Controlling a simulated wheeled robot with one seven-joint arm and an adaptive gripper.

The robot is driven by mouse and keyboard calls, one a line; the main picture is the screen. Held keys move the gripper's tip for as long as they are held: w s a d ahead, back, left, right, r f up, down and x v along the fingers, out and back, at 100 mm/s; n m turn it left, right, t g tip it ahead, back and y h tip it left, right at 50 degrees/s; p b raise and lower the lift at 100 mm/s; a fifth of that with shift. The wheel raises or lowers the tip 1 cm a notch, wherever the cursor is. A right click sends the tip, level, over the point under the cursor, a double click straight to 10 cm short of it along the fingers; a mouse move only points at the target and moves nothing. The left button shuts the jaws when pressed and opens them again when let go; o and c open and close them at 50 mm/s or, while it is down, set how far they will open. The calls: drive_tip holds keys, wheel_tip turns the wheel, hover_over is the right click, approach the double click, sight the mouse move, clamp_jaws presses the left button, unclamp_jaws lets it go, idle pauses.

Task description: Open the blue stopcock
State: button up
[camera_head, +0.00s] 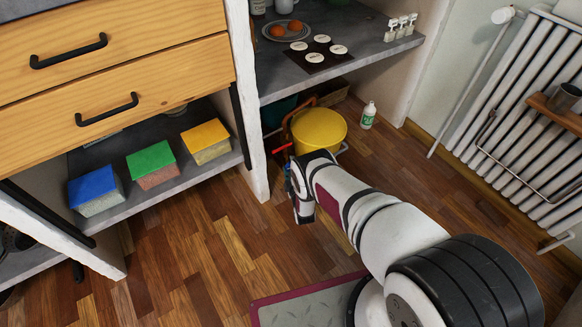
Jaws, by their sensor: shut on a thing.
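A small piece of the blue stopcock (287,171) shows low beside the white pillar, at the far end of my arm. My gripper (293,184) is at it, small and partly hidden by my own wrist. It is shut on the blue stopcock's handle, as far as this view shows. The handle's exact angle and most of the valve body are hidden. A red handle (282,148) shows just above and behind it, apart from my gripper.
A white pillar (252,130) stands close to the left of my gripper. A yellow bucket (319,131) stands just behind it, and a small bottle (368,115) is on the floor further right. The wooden floor (225,262) in front is clear.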

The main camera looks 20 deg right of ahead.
drive_tip(key=o, duration=1.1)
drive_tip(key=shift+o, duration=0.2)
drive_tip(key=shift+s, duration=0.1)
drive_tip(key=s+r, duration=0.1)
drive_tip(key=s, duration=1)
drive_tip(key=shift+s+a+r, duration=0.25)
drive_tip(key=shift+s+a, duration=0.1)
drive_tip(key=shift+o, duration=0.2)
